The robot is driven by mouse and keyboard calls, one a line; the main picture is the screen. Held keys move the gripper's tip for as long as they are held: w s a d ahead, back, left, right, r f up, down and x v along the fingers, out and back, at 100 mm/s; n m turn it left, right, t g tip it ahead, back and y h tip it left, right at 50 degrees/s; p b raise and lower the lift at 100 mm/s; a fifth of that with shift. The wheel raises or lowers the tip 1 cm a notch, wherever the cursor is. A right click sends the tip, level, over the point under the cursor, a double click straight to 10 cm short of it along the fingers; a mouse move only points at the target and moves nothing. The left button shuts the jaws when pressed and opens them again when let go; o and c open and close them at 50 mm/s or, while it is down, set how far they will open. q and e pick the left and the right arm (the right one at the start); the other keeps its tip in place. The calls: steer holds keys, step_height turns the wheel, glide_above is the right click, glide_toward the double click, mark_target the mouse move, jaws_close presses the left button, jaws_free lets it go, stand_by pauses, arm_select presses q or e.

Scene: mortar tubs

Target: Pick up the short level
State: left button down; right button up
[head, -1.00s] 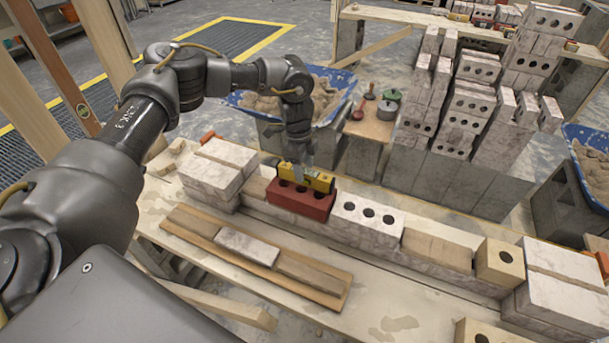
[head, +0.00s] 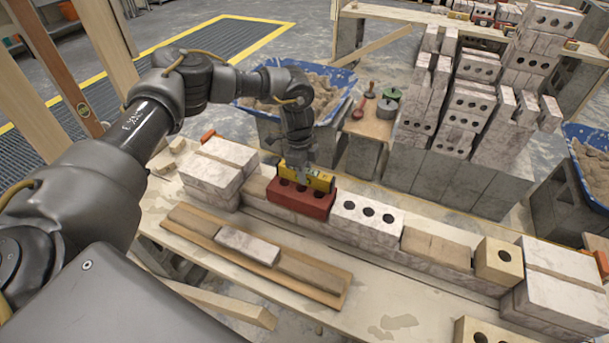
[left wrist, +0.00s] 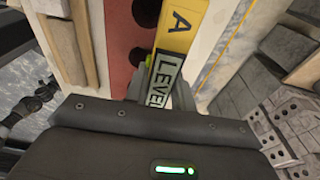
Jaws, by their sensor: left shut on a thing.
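The short level (head: 321,181) is a small yellow bar with a grey label part. I cannot tell whether the level still touches the brick. The fingertips are partly hidden. My right gripper is not in view.
A blue mortar tub (head: 347,82) stands behind, and tall brick stacks (head: 470,115) stand at the back right. The space above the row is clear.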

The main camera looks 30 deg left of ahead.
arm_select(q)
steer(key=shift+r, duration=0.1)
steer(key=shift+r+b, duration=0.3)
steer(key=shift+r, duration=0.3)
steer(key=s+a+r+b, duration=0.1)
steer(key=s+a+r, duration=0.3)
steer(key=s+r, duration=0.7)
steer(key=shift+s+r, duration=0.3)
steer(key=shift+s, duration=0.9)
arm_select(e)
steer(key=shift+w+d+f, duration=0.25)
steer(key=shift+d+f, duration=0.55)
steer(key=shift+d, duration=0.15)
